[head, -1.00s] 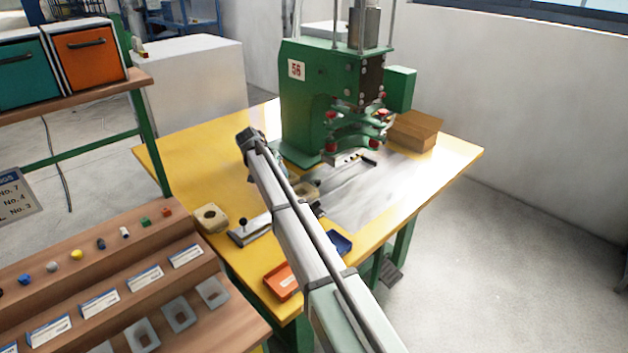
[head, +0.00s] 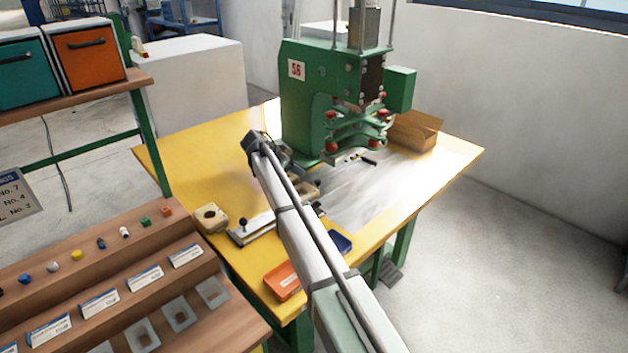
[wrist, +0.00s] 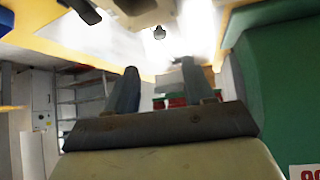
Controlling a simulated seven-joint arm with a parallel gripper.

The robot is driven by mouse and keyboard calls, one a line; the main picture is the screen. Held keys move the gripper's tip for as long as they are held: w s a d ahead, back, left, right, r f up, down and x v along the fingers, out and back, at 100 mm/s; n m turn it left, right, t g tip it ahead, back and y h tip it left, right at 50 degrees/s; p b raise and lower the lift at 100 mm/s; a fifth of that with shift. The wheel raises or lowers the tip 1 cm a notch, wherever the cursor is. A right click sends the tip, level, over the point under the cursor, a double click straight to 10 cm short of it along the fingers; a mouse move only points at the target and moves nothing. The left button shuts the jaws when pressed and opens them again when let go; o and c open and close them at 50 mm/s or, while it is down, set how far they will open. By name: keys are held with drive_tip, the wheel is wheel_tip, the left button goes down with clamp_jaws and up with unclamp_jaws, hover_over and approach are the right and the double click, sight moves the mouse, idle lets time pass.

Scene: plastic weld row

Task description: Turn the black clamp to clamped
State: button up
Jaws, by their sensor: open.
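In the head view a small black lever (head: 368,161), which looks like the black clamp, sticks out at the front of the plate under the green press (head: 308,110). Its exact setting is too small to read. My gripper shows in the wrist view (wrist: 160,82) with two grey fingers apart and nothing between them. In the head view the gripper is mostly hidden behind my arm, over the table left of the press and apart from the lever. The wrist view also shows a dark part (wrist: 86,10) at its top edge and a small black knob (wrist: 159,33); I cannot tell whether either is the clamp.
The press stands on a yellow table (head: 185,150). A cardboard box (head: 416,131) is right of it. A beige block (head: 210,217), a metal plate with a black knob (head: 243,223), an orange tray (head: 282,281) and a blue tray (head: 340,242) lie near the front.

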sight(318, 181)
drive_tip(key=x, duration=1.1)
drive_tip(key=shift+w+d+f, duration=0.15)
drive_tip(key=shift+d+f, duration=0.05)
clamp_jaws()
drive_tip(key=shift+n, duration=0.3)
drive_tip(key=shift+s+d+n+t+y, duration=0.2)
drive_tip(key=shift+s+n+t+y, duration=0.15)
drive_tip(key=shift+n+t+y, duration=0.4)
drive_tip(key=n, duration=0.1)
drive_tip(key=n+t+y, duration=0.1)
drive_tip(key=n, duration=0.1)
drive_tip(key=shift+s+d+y, duration=0.15)
drive_tip(key=shift+d+y, duration=0.05)
drive_tip(key=shift+y, duration=0.05)
drive_tip(key=n+y, duration=0.1)
drive_tip(key=n, duration=0.1)
drive_tip(key=n+t+y, duration=0.1)
drive_tip(key=n+y, duration=0.2)
drive_tip(key=n, duration=0.1)
drive_tip(key=shift+d+n+t+y, duration=0.25)
drive_tip(key=shift+d+y, duration=0.15)
drive_tip(key=shift+n, duration=0.3)
